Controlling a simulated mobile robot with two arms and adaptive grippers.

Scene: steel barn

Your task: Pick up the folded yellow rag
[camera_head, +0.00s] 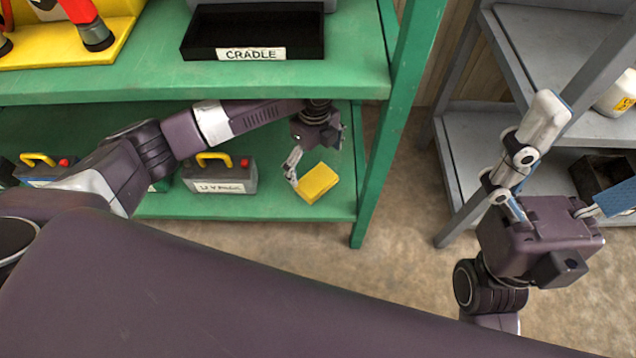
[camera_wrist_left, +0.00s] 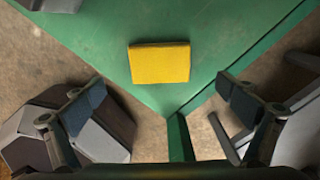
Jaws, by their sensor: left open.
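The folded yellow rag (camera_head: 317,183) lies flat on the lower green shelf (camera_head: 280,208), near its front right corner. It also shows whole in the left wrist view (camera_wrist_left: 160,63), above the middle. My left gripper (camera_head: 312,166) is over the lower shelf, just behind and above the rag in the head view. In the left wrist view its two fingers (camera_wrist_left: 162,97) are spread wide, with nothing between them, and the rag lies beyond the tips. My right gripper (camera_head: 584,150) is at the right, away from the rag, with its fingers spread apart and empty.
A battery with a yellow handle (camera_head: 220,175) stands left of the rag, with another (camera_head: 45,168) farther left. The upper green shelf (camera_head: 345,75) holds a black tray marked CRADLE (camera_head: 255,35). A green post (camera_head: 395,125) stands right of the rag. Grey shelving (camera_head: 465,150) is at the right.

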